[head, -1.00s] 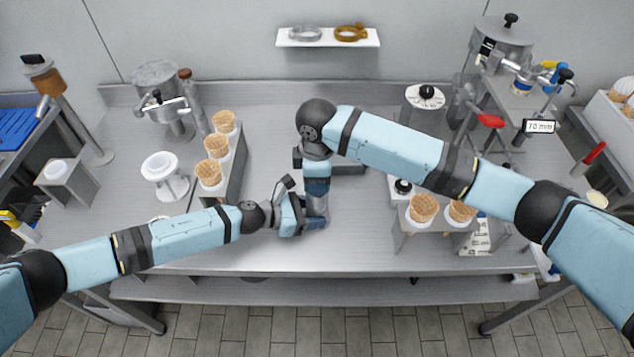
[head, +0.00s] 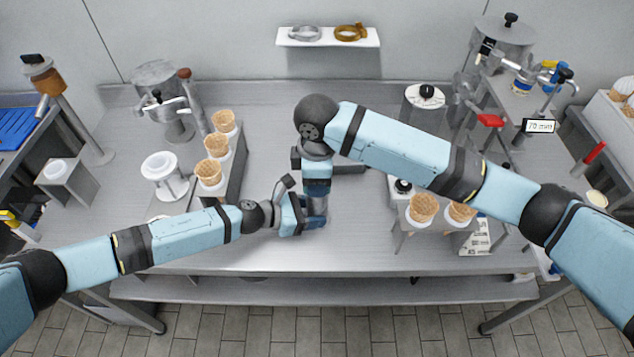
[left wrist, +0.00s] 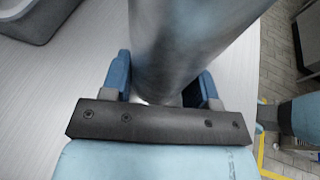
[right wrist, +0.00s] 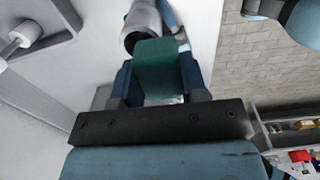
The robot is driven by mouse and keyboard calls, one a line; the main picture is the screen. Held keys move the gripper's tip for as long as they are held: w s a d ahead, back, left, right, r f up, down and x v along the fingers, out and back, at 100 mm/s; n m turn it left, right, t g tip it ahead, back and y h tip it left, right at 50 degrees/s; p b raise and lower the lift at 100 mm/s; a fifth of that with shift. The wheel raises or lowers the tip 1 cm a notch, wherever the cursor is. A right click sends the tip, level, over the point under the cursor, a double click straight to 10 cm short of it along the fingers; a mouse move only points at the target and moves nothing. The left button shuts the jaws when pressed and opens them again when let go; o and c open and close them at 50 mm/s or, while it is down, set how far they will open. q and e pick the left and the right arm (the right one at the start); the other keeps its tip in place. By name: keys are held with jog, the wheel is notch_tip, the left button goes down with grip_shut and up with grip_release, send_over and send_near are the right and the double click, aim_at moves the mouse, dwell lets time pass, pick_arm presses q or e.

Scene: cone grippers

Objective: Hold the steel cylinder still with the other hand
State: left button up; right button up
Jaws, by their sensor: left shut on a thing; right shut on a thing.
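The steel cylinder (left wrist: 172,55) rises between the two fingers of my left gripper (left wrist: 163,85) in the left wrist view. In the head view my left gripper (head: 312,221) is shut on it, low over the front middle of the bench. My right gripper (head: 317,197) is directly above and close to it. In the right wrist view my right gripper (right wrist: 158,88) is shut on a green piece (right wrist: 158,62), with the steel cylinder (right wrist: 140,22) just past it. Whether the green piece touches the cylinder, I cannot tell. In the head view the grippers largely hide the cylinder.
A stand with several waffle cones (head: 217,146) is to the left, beside a white cup holder (head: 160,168). Another cone stand (head: 424,208) is to the right. A grey block (head: 345,160) lies behind my right wrist. The bench front is clear.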

jog(key=shift+r, duration=2.65)
pick_arm(q)
jog(key=o, duration=1.3)
jog(key=shift+a, duration=0.1)
jog(key=v, duration=1.2)
jog(key=shift+s, duration=0.1)
